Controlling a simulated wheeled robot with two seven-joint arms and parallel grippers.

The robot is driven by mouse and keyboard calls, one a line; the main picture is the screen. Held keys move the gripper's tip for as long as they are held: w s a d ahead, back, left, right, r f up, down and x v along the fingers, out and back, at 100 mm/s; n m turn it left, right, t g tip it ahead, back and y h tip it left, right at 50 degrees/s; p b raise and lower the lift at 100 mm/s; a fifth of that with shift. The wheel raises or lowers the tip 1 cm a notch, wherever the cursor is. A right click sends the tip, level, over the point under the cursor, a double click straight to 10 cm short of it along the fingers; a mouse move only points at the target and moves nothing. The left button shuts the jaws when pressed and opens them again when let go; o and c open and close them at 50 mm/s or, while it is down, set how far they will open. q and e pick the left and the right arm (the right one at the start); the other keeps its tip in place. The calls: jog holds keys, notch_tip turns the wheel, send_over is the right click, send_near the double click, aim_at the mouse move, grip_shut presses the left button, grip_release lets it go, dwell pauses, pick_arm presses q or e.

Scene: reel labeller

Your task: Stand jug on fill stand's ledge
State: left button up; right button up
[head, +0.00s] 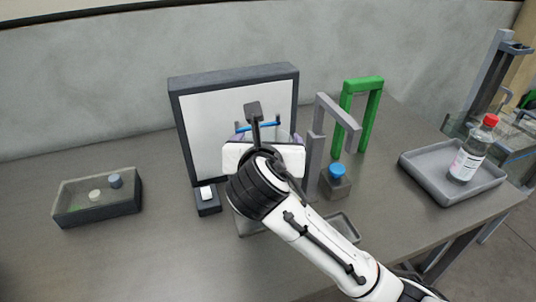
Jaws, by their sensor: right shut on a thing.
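My right gripper (262,142) is in front of a dark-framed white panel (210,125) at the middle of the table. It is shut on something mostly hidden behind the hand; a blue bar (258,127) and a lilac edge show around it. This is probably the jug, but its body cannot be made out. I cannot tell whether it touches anything below. Grey upright posts and an arch (338,110) stand just right of the hand; which structure is the fill stand, and its ledge, is not clear. My left gripper is not in view.
A grey bin (97,213) with small parts lies at the left. A green arch (361,110) stands behind the grey one. A blue-topped block (336,184) is right of the hand. A red-capped bottle (469,160) stands in a grey tray (425,181). The front left table is clear.

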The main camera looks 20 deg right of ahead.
jog(key=shift+f, duration=1.6)
jog(key=o, duration=2)
jog(key=shift+f, duration=0.2)
jog(key=v, duration=1.2)
jog(key=shift+r, duration=0.15)
